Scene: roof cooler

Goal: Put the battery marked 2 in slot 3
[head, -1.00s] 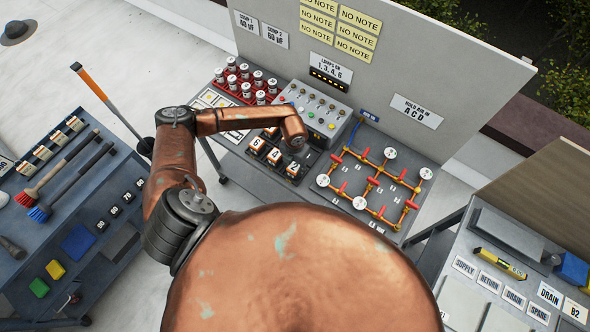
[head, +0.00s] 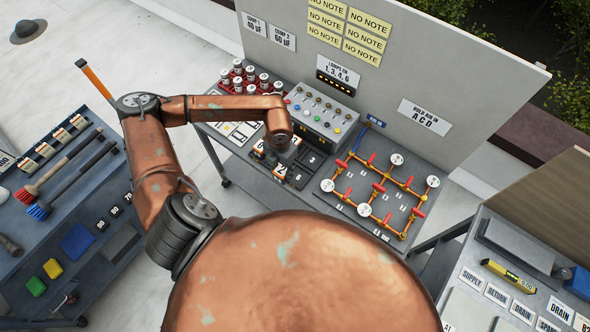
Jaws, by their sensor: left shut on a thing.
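My left gripper (head: 267,155) points down over the left part of the dark battery tray (head: 318,150) on the middle bench. It is shut on a battery, mostly hidden by the hand; its mark cannot be read now. Orange-and-white batteries show at the tray's left and front, one of them (head: 280,171) just right of the fingers. Slot 3 (head: 312,161) shows its number and looks bare. Slot 2 (head: 298,178), in front of it, also looks bare. Whether the held battery touches the tray cannot be told. My right gripper is out of view.
A grey control box (head: 322,115) stands right behind the tray. A red rack of capacitors (head: 238,88) is behind to the left. Yellow piping with red valves (head: 378,185) lies to the right. An upright grey panel (head: 430,60) closes off the bench's back.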

